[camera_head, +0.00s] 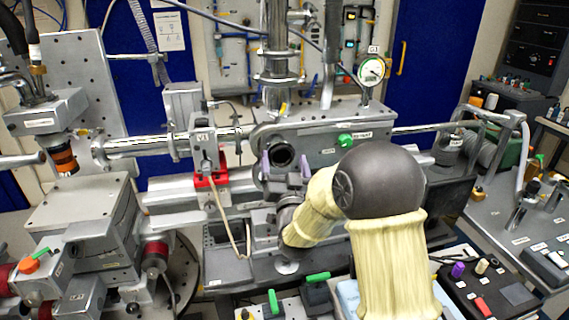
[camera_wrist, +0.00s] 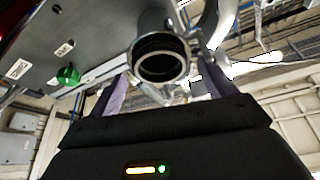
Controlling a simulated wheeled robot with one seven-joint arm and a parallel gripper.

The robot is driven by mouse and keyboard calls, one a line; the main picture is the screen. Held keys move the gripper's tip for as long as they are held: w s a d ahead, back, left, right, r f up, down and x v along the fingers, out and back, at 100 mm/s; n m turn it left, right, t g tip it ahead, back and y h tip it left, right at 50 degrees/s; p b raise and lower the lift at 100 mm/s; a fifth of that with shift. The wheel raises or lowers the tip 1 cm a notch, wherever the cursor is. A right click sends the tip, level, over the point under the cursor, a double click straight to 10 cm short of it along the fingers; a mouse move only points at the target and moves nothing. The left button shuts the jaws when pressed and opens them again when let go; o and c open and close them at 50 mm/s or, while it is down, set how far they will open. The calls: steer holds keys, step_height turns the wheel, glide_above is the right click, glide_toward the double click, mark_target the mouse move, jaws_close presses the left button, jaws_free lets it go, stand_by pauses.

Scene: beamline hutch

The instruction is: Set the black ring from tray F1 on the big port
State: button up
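The big port (camera_head: 281,155) is a round, dark-mouthed opening on the front of the grey chamber. In the wrist view the big port (camera_wrist: 187,62) has a metal rim with a dark band inside its mouth. I cannot tell whether that band is the black ring or the port's own bore. My gripper (camera_head: 285,162) is in front of the port, its purple fingers apart on either side of the mouth. In the wrist view my gripper (camera_wrist: 165,75) shows nothing clearly held between the fingers. Tray F1 cannot be made out; my arm hides part of the front bench.
A red bracket (camera_head: 211,179) stands left of the port, and a green knob (camera_head: 345,140) is to its right. A dial gauge (camera_head: 372,70) rises above the chamber.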

steer(key=shift+s+a+f, duration=0.1)
steer(key=shift+s+f, duration=0.05)
steer(key=shift+s, duration=0.05)
stand_by(0.4)
steer(key=shift+s+f, duration=0.15)
steer(key=shift+s, duration=0.05)
steer(key=b+v, duration=0.8)
steer(key=v, duration=0.6)
steer(key=shift+b, duration=0.4)
steer(key=shift+s+f+b, duration=0.1)
steer(key=shift+f+b, duration=0.05)
steer(key=shift+b, duration=0.35)
steer(key=b, duration=0.2)
steer(key=shift+s+d+f+b, duration=0.1)
steer(key=shift+s+d+b, duration=0.15)
steer(key=shift+b, duration=0.05)
steer(key=shift+s+f+b, duration=0.1)
steer(key=shift+s+b, duration=0.1)
steer(key=shift+b, duration=0.7)
steer(key=s+b, duration=0.1)
steer(key=b, duration=0.2)
steer(key=shift+s+d+b, duration=0.15)
steer(key=shift+s+b, duration=0.05)
steer(key=shift+b, duration=0.15)
